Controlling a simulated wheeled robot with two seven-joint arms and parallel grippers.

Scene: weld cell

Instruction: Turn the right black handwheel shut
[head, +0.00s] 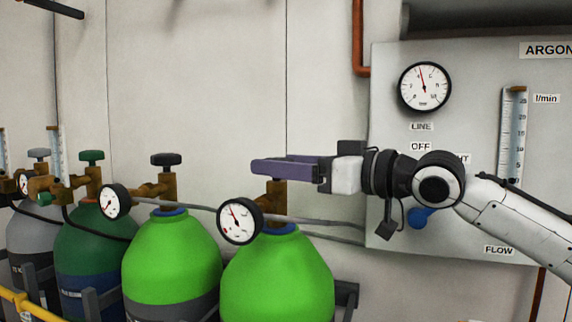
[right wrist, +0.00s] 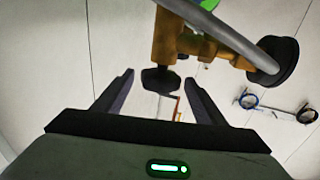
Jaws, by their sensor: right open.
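The right bright green cylinder (head: 278,280) has a brass valve (head: 277,200) with a round gauge (head: 239,221). In the head view my right gripper (head: 262,167) lies level across the top of this valve and hides its handwheel. In the right wrist view the black handwheel (right wrist: 160,80) shows between the two open fingertips of my right gripper (right wrist: 160,77), with space on both sides. No contact is visible, and how deep it sits between the fingers is hard to tell. My left gripper is not in view.
Left of it stands another bright green cylinder (head: 172,255) with a black handwheel (head: 166,159). A dark green cylinder (head: 95,245) and a grey one (head: 28,240) stand farther left. A grey argon panel (head: 470,80) is behind my right arm. Grey hoses (head: 320,221) run behind the valves.

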